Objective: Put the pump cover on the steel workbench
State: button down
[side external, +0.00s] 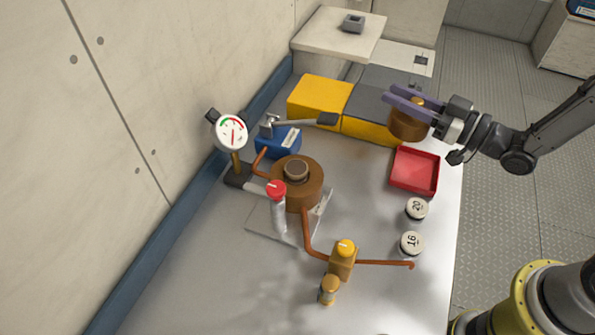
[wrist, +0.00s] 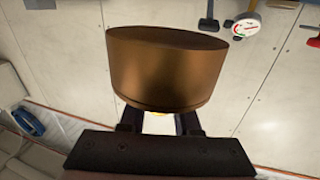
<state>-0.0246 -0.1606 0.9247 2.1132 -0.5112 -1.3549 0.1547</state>
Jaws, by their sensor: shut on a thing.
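The pump cover (side external: 407,126), a bronze-brown short cylinder, hangs in my gripper (side external: 404,98) at the upper right of the side view. The purple-grey fingers are shut on a small knob on its top. It is held above the far right part of the steel workbench (side external: 190,275), near the yellow box and the red tray; its exact height is unclear. In the wrist view the cover (wrist: 160,70) fills the upper middle and hides most of the fingers. On the bench, a brown round pump body (side external: 312,190) stands on a light plate.
A gauge (side external: 231,132), blue box (side external: 280,142), yellow-grey box (side external: 318,98) and copper pipe with an orange-topped valve (side external: 343,261) also stand there. The near left bench is clear.

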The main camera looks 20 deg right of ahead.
jog(key=s+a+r+n+g+y, duration=0.2)
jog(key=s+a+r+g+y, duration=0.1)
jog(key=a, duration=0.4)
jog(key=s+a+r+n+g+y, duration=0.2)
jog(key=s+a+r+n+y, duration=0.1)
jog(key=s+a, duration=0.3)
jog(key=shift+s+a+r+n+g, duration=0.3)
jog(key=shift+a+r+g, duration=0.1)
jog(key=shift+a+r, duration=0.35)
jog(key=shift+a+f, duration=0.1)
jog(key=w+a+f, duration=0.3)
jog(key=f, duration=0.1)
jog(key=w+a+f, duration=0.3)
jog(key=w+f, duration=0.1)
jog(key=w+a+f, duration=0.2)
jog(key=w+f, duration=0.2)
jog(key=shift+a, duration=0.4)
jog(key=shift+f, duration=0.3)
jog(key=shift+f, duration=0.2)
